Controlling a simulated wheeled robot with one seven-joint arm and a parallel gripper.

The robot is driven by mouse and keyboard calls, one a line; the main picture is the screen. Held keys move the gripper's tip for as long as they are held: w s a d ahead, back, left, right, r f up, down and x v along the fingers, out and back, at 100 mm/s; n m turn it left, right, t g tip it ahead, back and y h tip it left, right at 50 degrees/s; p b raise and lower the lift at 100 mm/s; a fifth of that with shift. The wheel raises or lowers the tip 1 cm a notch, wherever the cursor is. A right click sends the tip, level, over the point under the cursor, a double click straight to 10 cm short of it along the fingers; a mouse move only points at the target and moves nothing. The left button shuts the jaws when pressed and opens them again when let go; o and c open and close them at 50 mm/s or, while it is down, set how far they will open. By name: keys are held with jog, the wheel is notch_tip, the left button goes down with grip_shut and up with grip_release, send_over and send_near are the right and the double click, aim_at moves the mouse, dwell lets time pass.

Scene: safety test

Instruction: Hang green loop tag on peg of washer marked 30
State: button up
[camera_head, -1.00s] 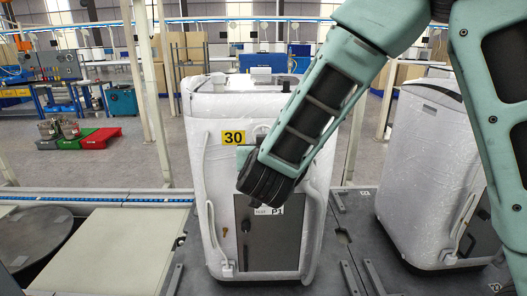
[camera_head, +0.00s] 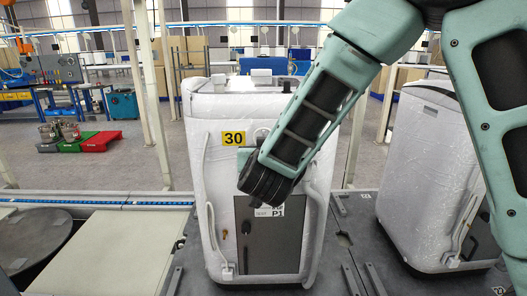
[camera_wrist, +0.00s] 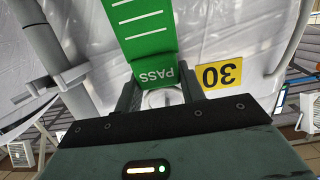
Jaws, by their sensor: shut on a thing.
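The washer marked 30 (camera_head: 213,185) stands upright in the middle of the head view, wrapped in clear film. Its yellow 30 label (camera_head: 233,138) also shows upside down in the wrist view (camera_wrist: 219,74). The green tag (camera_wrist: 146,36), with white stripes and the word PASS, extends from between the fingers of my gripper (camera_wrist: 160,90), close in front of the washer. A pale round part (camera_wrist: 162,99) shows between the fingers; I cannot tell whether it is the peg. In the head view my wrist hides the fingers and tag. The tag's loop is not clearly visible.
A second wrapped washer (camera_head: 425,175) stands to the right. White hoses run down the front of the marked washer. A round dark disc (camera_head: 35,238) and a pale panel (camera_head: 115,255) lie to the left. Posts and a blue-edged rail stand behind.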

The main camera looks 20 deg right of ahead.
jog(key=o, duration=1)
jog(key=shift+o, duration=0.2)
jog(key=b+v, duration=0.4)
jog(key=v, duration=1.4)
jog(key=s+a+f+n+g+y, duration=0.2)
jog(key=a+f+n+g+y, duration=0.15)
jog(key=a+y, duration=0.2)
jog(key=s+a+f+n+g+y, duration=0.3)
jog(key=a+f+n+y, duration=0.1)
jog(key=a+y, duration=0.15)
jog(key=s+d+f+n+g+h, duration=0.2)
jog(key=s+d+f+g, duration=0.1)
jog(key=s+d+g, duration=0.1)
jog(key=s+d+f+n+g+h, duration=0.2)
jog(key=s+d, duration=0.4)
jog(key=s, duration=0.3)
notch_tip(320, 180, down, 2)
jog(key=shift+g+h, duration=0.8)
jog(key=shift+g, duration=0.35)
